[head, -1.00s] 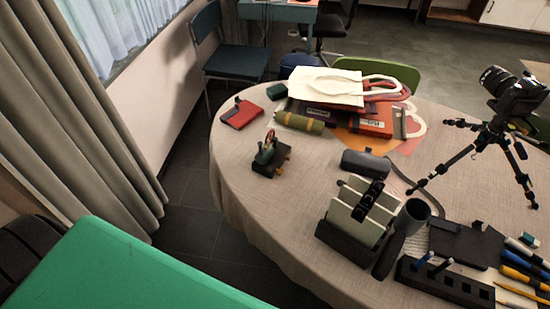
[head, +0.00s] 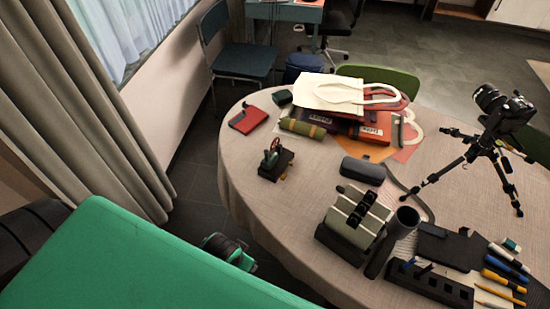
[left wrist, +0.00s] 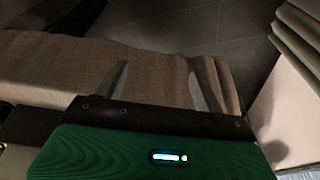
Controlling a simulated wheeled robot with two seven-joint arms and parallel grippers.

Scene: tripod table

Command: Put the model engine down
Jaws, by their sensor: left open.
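The model engine (head: 276,160), with a dark base, a green body and a small red wheel, stands upright on the left part of the round table (head: 300,215). No gripper touches it. My left gripper (left wrist: 158,68) is open and empty in the left wrist view, its two fingers apart in front of beige tablecloth. The engine is not visible in that view. In the head view a green and black part of my arm shows low beside the table's left edge, apart from the engine; its fingers cannot be made out there. My right gripper is not in view.
Behind the engine are a red notebook (head: 248,119), a green roll (head: 303,128) and a white bag (head: 345,95). To its right are a grey case (head: 363,171) and a cream, dark-based device (head: 355,220). A camera tripod (head: 490,165) stands at right. Bare cloth lies around the engine.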

